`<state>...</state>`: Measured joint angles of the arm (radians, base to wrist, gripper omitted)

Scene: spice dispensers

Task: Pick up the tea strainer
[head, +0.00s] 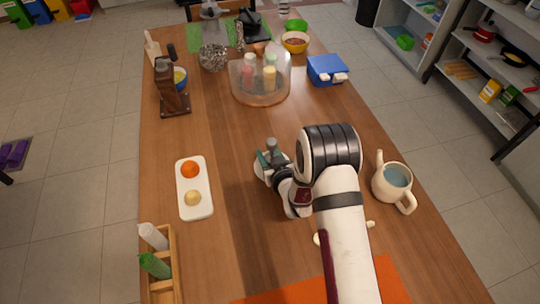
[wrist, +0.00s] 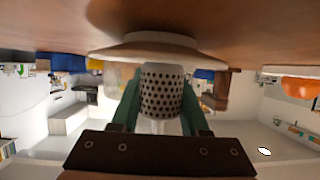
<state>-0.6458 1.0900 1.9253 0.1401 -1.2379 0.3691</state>
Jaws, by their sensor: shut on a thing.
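The tea strainer (wrist: 162,92) shows in the wrist view as a grey metal cylinder full of small holes. My gripper (head: 269,158) is over the middle of the table in the head view. Its two teal fingers are on either side of the strainer in the wrist view, shut on it. A pale, wide round piece (wrist: 145,48) lies against the table side of the strainer; I cannot tell whether it is part of it or a separate dish. In the head view the strainer is mostly hidden by my gripper and is hard to make out.
A white tray (head: 207,205) with an orange and a pale round item lies to the left. A mug (head: 381,188) with blue liquid stands to the right. A clear round container (head: 238,85) with shakers and a blue box (head: 328,70) stand farther back. Bare table lies around my gripper.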

